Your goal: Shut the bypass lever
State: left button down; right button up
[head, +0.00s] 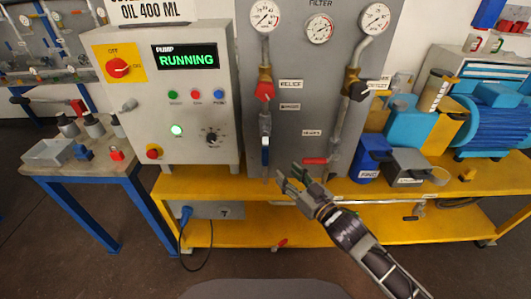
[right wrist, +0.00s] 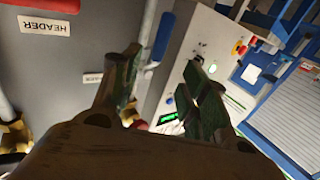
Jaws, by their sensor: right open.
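My right gripper (head: 291,178) is open and empty in front of the grey panel's lower edge. In the right wrist view its two fingers (right wrist: 165,92) stand apart with nothing between them. A blue lever (head: 266,150) hangs straight down along the left pipe, above and left of the gripper; it also shows in the right wrist view (right wrist: 163,38). A red lever (head: 315,161) lies level at the foot of the right pipe, above and right of the gripper. The labels are too small to tell which lever is the bypass. My left gripper is out of view.
A red handle (head: 264,91) and a black handle (head: 359,91) sit higher on the pipes, below gauges. The pump control box (head: 187,130) stands left of the panel. A blue bin (head: 368,165) and a grey bin (head: 408,166) stand right on the yellow bench (head: 215,182).

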aim_at(267, 154)
jog(key=x, duration=0.7)
jog(key=shift+w+a, duration=0.2)
jog(key=shift+w, duration=0.15)
jog(key=shift+w+a, duration=0.45)
jog(key=shift+w, duration=0.15)
jog(key=shift+w+a+b, duration=0.3)
jog(key=shift+w+a, duration=0.05)
jog(key=shift+w, duration=0.2)
jog(key=shift+w+a, duration=0.4)
jog(key=shift+w, duration=0.2)
jog(key=shift+w+a, duration=0.35)
jog(key=shift+w, duration=0.2)
jog(key=shift+c, duration=0.5)
jog(key=c, duration=0.5)
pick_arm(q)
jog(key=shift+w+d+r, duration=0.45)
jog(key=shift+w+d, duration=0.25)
pick_arm(e)
grip_shut()
